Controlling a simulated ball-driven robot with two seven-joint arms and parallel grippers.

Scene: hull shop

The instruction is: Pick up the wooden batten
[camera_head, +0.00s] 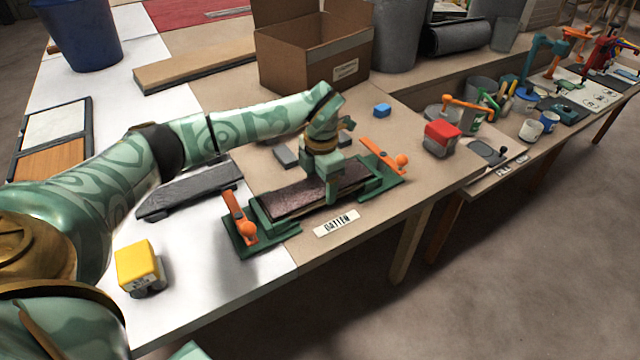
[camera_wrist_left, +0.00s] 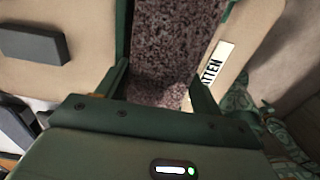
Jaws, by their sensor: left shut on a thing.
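The wooden batten (camera_head: 292,199) is a flat, dark reddish-brown, speckled strip in the head view. It lies in a green holder (camera_head: 262,238) with an orange clamp at each end, behind a label reading BATTEN. My left gripper (camera_head: 326,192) reaches down from above onto the middle of the batten and is shut on it. In the left wrist view the batten (camera_wrist_left: 172,45) runs between the two fingers of the left gripper (camera_wrist_left: 162,82). No gap between batten and holder can be made out. My right gripper is not in view.
Orange clamps stand at the left (camera_head: 241,218) and right (camera_head: 384,156) ends. A yellow block (camera_head: 138,264), a dark grey bar (camera_head: 188,190), a red-topped block (camera_head: 441,138) and a cardboard box (camera_head: 312,55) surround the holder. The table's front edge is close by.

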